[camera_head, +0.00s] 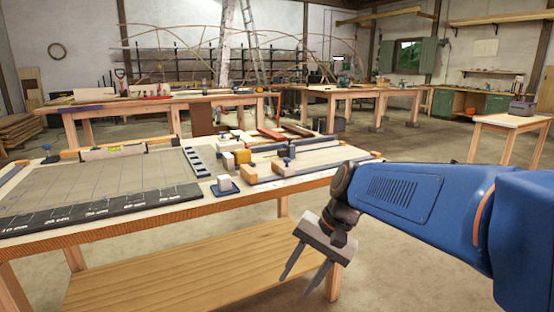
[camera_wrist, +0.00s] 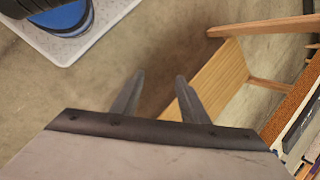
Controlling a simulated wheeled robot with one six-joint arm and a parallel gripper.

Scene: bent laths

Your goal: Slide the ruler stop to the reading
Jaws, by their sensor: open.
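A worktable (camera_head: 120,226) carries a grey gridded mat (camera_head: 110,182) with a black strip (camera_head: 95,208) of white length marks along its front edge. Right of the mat, a pale wooden board (camera_head: 315,160) has a dark blue upright piece (camera_head: 287,162) on it. A small white block on a blue base (camera_head: 224,184) stands near the table's front edge. I cannot tell which piece is the ruler stop. My gripper (camera_head: 294,285) is open and empty, pointing down in front of the table and apart from it. Its fingers also show in the wrist view (camera_wrist: 160,76).
Yellow and pale blocks (camera_head: 242,157) crowd the table's middle. A lower wooden shelf (camera_head: 190,268) runs under the tabletop and also shows in the wrist view (camera_wrist: 232,75). Other workbenches (camera_head: 160,102) stand behind. The concrete floor (camera_head: 430,145) between them is clear.

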